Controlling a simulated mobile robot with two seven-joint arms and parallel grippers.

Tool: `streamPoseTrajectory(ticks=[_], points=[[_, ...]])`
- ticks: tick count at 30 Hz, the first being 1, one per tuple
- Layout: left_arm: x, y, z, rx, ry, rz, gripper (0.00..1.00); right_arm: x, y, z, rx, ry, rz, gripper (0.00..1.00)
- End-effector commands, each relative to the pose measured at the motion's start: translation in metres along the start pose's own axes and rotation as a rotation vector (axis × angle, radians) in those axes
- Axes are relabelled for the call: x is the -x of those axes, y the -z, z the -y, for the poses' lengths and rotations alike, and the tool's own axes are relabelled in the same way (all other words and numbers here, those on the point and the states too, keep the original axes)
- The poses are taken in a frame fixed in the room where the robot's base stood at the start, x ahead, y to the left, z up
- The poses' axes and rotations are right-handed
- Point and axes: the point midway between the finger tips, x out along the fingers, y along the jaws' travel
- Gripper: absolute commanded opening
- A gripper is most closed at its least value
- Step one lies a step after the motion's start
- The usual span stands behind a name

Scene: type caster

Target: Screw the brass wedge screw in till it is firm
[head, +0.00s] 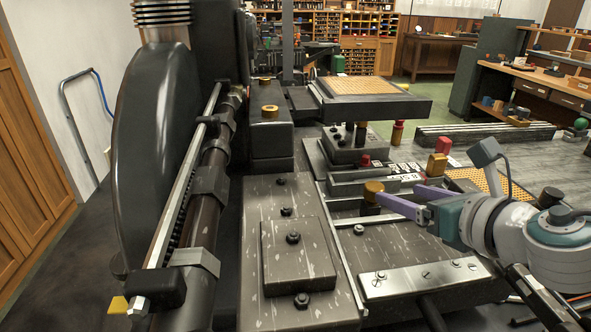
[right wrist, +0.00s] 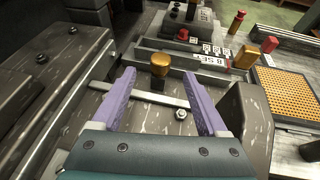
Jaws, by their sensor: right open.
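The brass wedge screw (head: 373,188) shows as a short brass knob on a dark stem, standing upright on the dark machine bed. It also shows in the right wrist view (right wrist: 160,62), roughly centred between the tips of my right gripper (right wrist: 159,75) and about level with them or slightly beyond. My right gripper (head: 397,192) comes in from the right with its two purple fingers spread apart and nothing held. In the head view the nearer fingertip overlaps the knob's edge; I cannot tell if it touches. My left gripper is not in view.
A steel bar with a bolt (right wrist: 181,114) lies below the fingers. A raised table with a tan perforated top (head: 360,86) is farther back.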

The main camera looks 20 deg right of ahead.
Motion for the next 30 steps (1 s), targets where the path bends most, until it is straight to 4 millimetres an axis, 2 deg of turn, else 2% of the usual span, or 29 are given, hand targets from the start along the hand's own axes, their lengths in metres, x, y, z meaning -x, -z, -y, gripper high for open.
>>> streamPoseTrajectory(ticks=[5,18,24,30], points=[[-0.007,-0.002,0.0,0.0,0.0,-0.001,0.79,-0.016,0.003,0.003,0.034,-0.002,0.001,0.76],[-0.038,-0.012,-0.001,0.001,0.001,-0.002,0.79,-0.087,0.005,0.002,0.026,-0.002,0.0,0.76],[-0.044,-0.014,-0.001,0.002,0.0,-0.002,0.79,-0.099,0.003,0.002,0.026,-0.003,-0.002,0.76],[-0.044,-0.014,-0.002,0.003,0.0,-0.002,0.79,-0.1,0.002,0.002,0.027,-0.004,-0.002,0.76]])
